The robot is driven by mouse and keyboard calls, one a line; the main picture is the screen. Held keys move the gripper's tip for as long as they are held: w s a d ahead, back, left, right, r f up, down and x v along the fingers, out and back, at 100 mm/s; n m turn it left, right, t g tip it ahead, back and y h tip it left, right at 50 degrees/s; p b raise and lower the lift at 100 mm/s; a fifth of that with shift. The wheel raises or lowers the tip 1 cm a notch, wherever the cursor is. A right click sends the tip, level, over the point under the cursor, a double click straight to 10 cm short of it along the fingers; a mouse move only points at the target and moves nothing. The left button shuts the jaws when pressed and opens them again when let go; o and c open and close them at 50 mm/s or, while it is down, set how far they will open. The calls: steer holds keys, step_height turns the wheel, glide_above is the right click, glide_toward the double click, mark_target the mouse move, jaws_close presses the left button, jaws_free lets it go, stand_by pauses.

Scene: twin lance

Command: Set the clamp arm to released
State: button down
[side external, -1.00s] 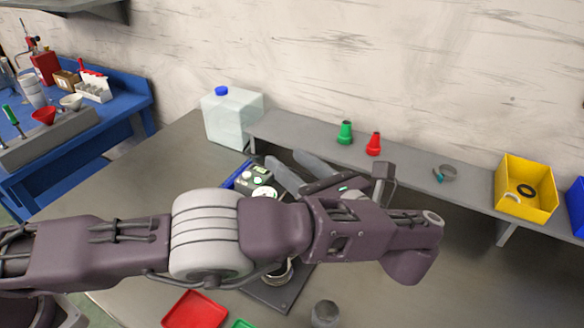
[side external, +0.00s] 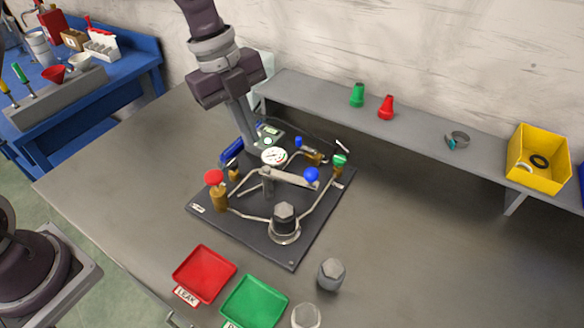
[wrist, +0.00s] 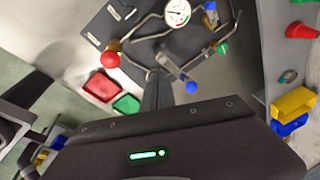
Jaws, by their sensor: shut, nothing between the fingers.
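The clamp arm (side external: 289,178) is a grey bar with a blue ball (side external: 312,174) at its right end, on a post on a dark board (side external: 240,222). It lies roughly level, its ball end up and behind a hex-capped fitting (side external: 285,218), apparently not over it. In the wrist view the bar (wrist: 172,66) and blue ball (wrist: 191,87) lie to the right of my gripper fingers (wrist: 157,88). My gripper (side external: 248,140) is shut and empty. It points down behind the gauge (side external: 274,156), left of the clamp arm in the side view, with its fingertips partly hidden.
The board also carries a red knob (side external: 213,177), a green knob (side external: 340,160) and bent pipes. A shelf (side external: 420,150) runs behind. The right tabletop is clear.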

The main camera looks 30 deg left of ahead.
steer(key=s+d+r+n+t+h, duration=0.1)
steer(key=s+d+r+t+h, duration=0.15)
steer(key=s+r, duration=0.45)
steer(key=shift+h, duration=0.45)
steer(key=x, duration=0.4)
steer(key=a+x, duration=0.1)
steer(key=x, duration=0.4)
steer(key=f+x, duration=0.1)
steer(key=x, duration=0.3)
steer(key=shift+w+a+f, duration=0.1)
steer(key=shift+f, duration=0.15)
steer(key=w, duration=0.1)
steer(key=w+d, duration=0.1)
steer(key=w, duration=0.1)
steer(key=shift+w+d+f, duration=0.1)
steer(key=shift+w+f, duration=0.1)
steer(key=shift+f, duration=0.05)
steer(key=shift+w+n, duration=0.1)
steer(key=shift+n, duration=0.2)
